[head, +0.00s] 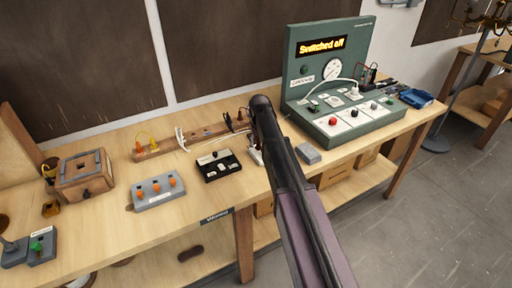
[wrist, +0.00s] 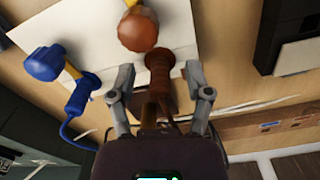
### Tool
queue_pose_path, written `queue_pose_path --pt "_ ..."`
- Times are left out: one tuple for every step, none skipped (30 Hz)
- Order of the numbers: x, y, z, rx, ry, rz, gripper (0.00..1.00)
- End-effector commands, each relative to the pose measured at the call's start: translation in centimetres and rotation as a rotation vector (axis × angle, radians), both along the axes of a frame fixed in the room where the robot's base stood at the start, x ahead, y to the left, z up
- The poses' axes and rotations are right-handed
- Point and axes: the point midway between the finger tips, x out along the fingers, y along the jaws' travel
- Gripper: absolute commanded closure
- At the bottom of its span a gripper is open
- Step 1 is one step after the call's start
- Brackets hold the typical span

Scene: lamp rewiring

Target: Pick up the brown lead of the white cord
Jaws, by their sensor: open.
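In the wrist view, the brown lead (wrist: 160,70), with a ribbed brown grip, lies between the two fingers of my gripper (wrist: 159,78). The fingers are apart, with a visible gap on each side of it. A round brown piece (wrist: 138,30) is just beyond its end. The blue lead (wrist: 82,97), with a ribbed blue grip and a looping blue wire, is left of my gripper, outside the fingers. In the head view, my arm hides most of my gripper and these leads. A thin white cord (head: 236,136) runs on the bench left of my arm.
A blue piece (wrist: 42,65) and a white plate (wrist: 98,32) are near the leads. On the bench (head: 110,222), a black box (head: 218,168) and grey switch box (head: 157,192) stand left of my arm. The green panel (head: 300,75), reading "Switched off", and a grey block (head: 308,153) are right.

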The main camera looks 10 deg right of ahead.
Motion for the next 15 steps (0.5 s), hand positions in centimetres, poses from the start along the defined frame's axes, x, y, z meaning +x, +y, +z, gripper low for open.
queue_pose_path --pt "0.00 0.00 0.00 0.000 0.000 0.000 0.35" --pt "0.00 0.00 0.00 0.000 0.000 0.000 0.35" --pt "0.00 0.00 0.00 0.000 0.000 0.000 0.35" --pt "0.00 0.00 0.00 0.000 0.000 0.000 0.35" --pt "0.00 0.00 0.00 0.000 0.000 0.000 0.35" --pt "0.00 0.01 0.00 0.000 0.000 0.000 0.35" --pt "0.00 0.01 0.00 0.000 0.000 0.000 0.35" --pt "0.00 0.01 0.00 0.000 0.000 0.000 0.35" --pt "0.00 0.01 0.00 0.000 0.000 0.000 0.41" --pt "0.00 0.01 0.00 0.000 0.000 0.000 0.50" --pt "0.00 0.01 0.00 0.000 0.000 0.000 0.59" --pt "0.00 0.01 0.00 0.000 0.000 0.000 0.71" --pt "0.00 0.01 0.00 0.000 0.000 0.000 0.80" --pt "0.00 0.02 0.00 0.000 0.000 0.000 0.89" --pt "0.00 0.02 0.00 0.000 0.000 0.000 1.00"
